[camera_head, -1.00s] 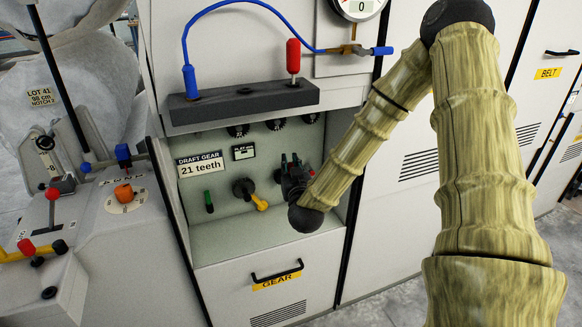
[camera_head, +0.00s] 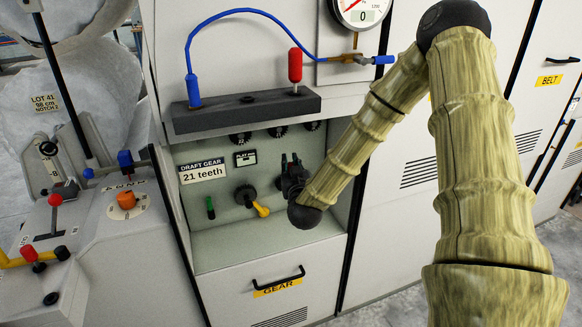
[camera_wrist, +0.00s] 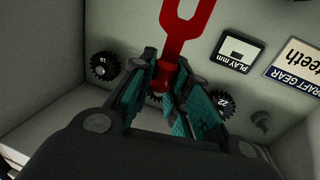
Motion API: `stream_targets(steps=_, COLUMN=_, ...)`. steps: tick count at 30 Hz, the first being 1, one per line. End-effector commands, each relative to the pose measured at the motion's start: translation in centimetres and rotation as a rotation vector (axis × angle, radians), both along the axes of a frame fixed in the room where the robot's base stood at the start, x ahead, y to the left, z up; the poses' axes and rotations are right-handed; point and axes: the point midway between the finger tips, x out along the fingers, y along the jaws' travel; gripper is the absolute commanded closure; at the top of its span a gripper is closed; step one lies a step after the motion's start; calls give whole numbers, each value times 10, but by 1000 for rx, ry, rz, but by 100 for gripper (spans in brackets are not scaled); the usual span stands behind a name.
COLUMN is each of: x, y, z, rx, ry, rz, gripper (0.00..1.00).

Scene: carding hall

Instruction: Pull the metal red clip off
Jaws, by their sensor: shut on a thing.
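The red metal clip (camera_wrist: 183,32) shows in the wrist view as a flat fork with two prongs toward the top edge. Its narrow end lies between the teal-padded fingers of my gripper (camera_wrist: 163,88), which is shut on it. In the head view my gripper (camera_head: 290,175) is inside the gear recess, right of the yellow-handled knob (camera_head: 260,210). The clip is mostly hidden there by my gripper and arm. A toothed gear (camera_wrist: 220,103) and another dark gear (camera_wrist: 104,66) stand on either side of the fingers. I cannot tell whether the clip touches the panel.
The recess back wall carries a "21 teeth" label (camera_head: 202,171) and a small display (camera_head: 245,157). A dark bar (camera_head: 245,109) with a red handle (camera_head: 295,66) and a blue cable (camera_head: 235,10) sits above. The recess floor (camera_head: 265,241) is clear.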

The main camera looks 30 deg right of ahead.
Motion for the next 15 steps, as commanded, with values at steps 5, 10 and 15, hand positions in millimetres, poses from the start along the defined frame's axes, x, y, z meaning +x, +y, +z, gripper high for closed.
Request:
stream_targets(steps=5, x=5, y=-2, z=2, rx=0, ry=0, rz=1, gripper=100)
stream_targets(steps=10, x=9, y=-4, z=4, rx=0, ry=-1, rz=0, gripper=100)
stream_targets(steps=15, x=14, y=-6, z=5, rx=0, ry=-1, rz=0, gripper=100)
